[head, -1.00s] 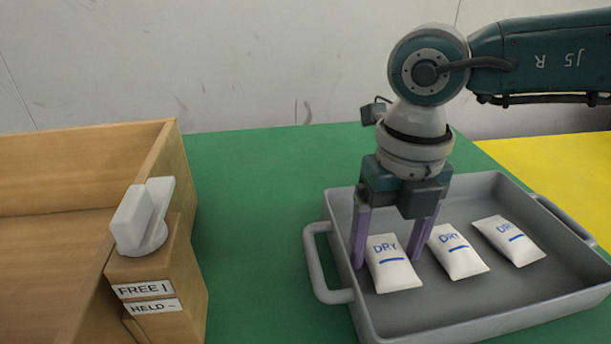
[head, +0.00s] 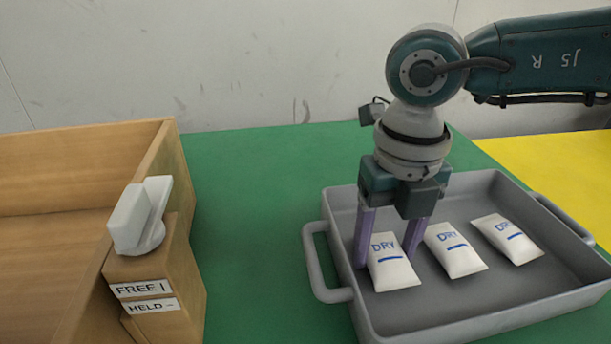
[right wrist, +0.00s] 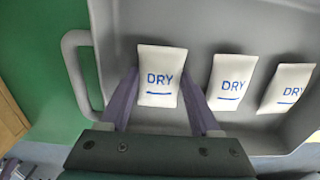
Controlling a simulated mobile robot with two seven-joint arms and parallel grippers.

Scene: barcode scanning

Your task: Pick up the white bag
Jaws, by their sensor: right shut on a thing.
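Three white bags marked DRY in blue lie in a row in the grey tray (head: 480,316). The left bag (head: 396,274) is between the purple fingers of my right gripper (head: 386,256), which is shut on its two sides. In the right wrist view, this bag (right wrist: 161,65) shows between the fingers, low in the tray. The middle bag (head: 456,252) and the right bag (head: 508,240) lie untouched to the right.
A wooden box (head: 150,150) stands at the left. On its corner post is a white switch-like piece (head: 140,218) above labels reading FREE and HELD. Green table (head: 250,220) lies clear between box and tray. The tray has raised walls and side handles.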

